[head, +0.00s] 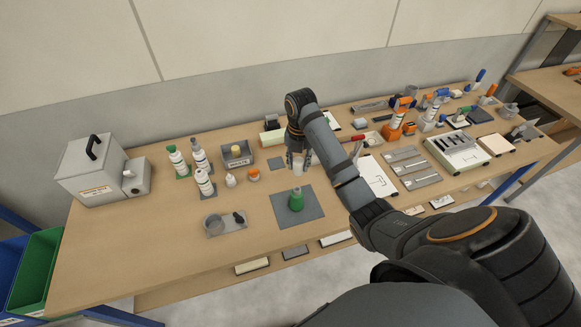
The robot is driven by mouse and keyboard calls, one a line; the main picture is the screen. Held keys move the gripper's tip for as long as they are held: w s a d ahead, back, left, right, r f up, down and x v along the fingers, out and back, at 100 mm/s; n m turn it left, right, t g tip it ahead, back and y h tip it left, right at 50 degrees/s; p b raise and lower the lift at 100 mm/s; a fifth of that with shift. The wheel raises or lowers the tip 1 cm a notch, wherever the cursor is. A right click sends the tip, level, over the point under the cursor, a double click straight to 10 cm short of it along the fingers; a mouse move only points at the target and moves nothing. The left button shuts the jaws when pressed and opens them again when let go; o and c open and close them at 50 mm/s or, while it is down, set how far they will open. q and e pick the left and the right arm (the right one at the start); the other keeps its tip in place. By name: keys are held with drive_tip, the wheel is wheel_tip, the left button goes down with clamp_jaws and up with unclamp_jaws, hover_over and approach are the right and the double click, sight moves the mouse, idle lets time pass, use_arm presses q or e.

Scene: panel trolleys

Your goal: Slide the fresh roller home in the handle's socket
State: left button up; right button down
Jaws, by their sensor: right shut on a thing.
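My right gripper (298,163) points down over the bench, shut on a small white cylinder, which looks like the fresh roller (299,171). A green handle (297,202) stands upright on a dark grey mat (316,210). In the picture the roller is just above the handle's top, and a small gap seems to show between them. From this angle I cannot tell how well they line up. The socket is too small to make out. My left gripper is not in view.
Left of the mat are a small tray (218,228), white bottles (204,182) and a grey box (238,156). A grey machine (92,170) stands at the far left. My right arm crosses above white boards and tools on the right. The bench front near the mat is clear.

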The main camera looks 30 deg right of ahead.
sight(298, 172)
drive_tip(key=shift+r, duration=0.5)
drive_tip(key=shift+f, duration=0.25)
wheel_tip(298, 172, down, 3)
drive_tip(key=shift+r+b, duration=0.15)
drive_tip(key=shift+b, duration=0.3)
wheel_tip(298, 172, down, 3)
drive_tip(key=shift+r+b, duration=0.15)
drive_tip(key=shift+b, duration=0.15)
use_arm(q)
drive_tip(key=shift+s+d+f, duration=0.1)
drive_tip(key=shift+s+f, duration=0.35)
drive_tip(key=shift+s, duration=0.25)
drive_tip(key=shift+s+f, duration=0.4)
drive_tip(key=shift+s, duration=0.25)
use_arm(e)
drive_tip(key=shift+f, duration=0.95)
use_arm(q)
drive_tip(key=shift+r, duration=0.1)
use_arm(e)
drive_tip(key=shift+r+p, duration=0.1)
drive_tip(key=shift+p, duration=0.25)
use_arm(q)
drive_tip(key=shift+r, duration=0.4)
